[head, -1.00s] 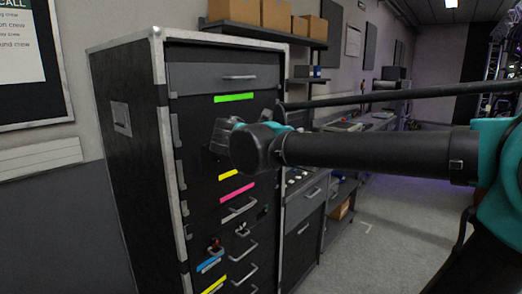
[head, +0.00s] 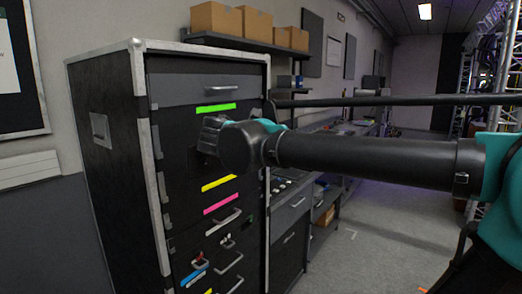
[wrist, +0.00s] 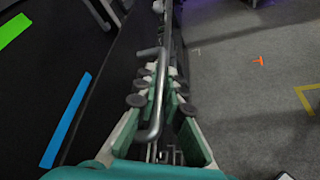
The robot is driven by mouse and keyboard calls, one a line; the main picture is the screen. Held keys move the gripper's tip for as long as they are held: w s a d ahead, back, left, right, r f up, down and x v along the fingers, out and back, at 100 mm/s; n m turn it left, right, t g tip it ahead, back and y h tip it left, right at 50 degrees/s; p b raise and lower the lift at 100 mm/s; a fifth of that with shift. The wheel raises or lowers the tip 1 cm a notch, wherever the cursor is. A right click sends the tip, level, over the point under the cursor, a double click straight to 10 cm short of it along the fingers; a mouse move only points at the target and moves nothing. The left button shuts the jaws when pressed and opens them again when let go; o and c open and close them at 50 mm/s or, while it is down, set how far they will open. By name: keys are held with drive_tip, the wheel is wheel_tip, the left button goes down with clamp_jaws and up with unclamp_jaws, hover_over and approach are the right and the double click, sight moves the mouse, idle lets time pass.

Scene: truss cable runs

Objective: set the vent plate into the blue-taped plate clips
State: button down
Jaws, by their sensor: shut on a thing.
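My gripper (wrist: 150,105) has teal and white fingers with dark round pads. They are shut around a grey bar handle (wrist: 151,105) in the wrist view. I cannot tell whether this handle belongs to the vent plate; no slotted plate face shows clearly. In the head view my gripper (head: 208,135) is at the front of the black rack (head: 110,185), between a green tape strip (head: 215,107) and a yellow one. A blue tape strip (head: 192,278) is low on the rack front. A blue strip (wrist: 65,120) also shows left of my fingers in the wrist view. The clips are not distinct.
The rack front carries a pink strip (head: 221,203) and several drawer handles (head: 225,222). A shelf with cardboard boxes (head: 215,17) hangs behind. A bench (head: 300,195) runs along the wall. Grey floor (head: 365,235) is open to the right.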

drive_tip(key=shift+d, duration=0.1)
idle(0.3)
drive_tip(key=s+d, duration=0.4)
drive_tip(key=d, duration=0.1)
drive_tip(key=shift+s+d, duration=0.15)
drive_tip(key=shift+d, duration=0.05)
idle(1.0)
drive_tip(key=shift+n, duration=0.3)
drive_tip(key=shift+a+r, duration=0.15)
drive_tip(key=shift+r, duration=0.05)
idle(1.1)
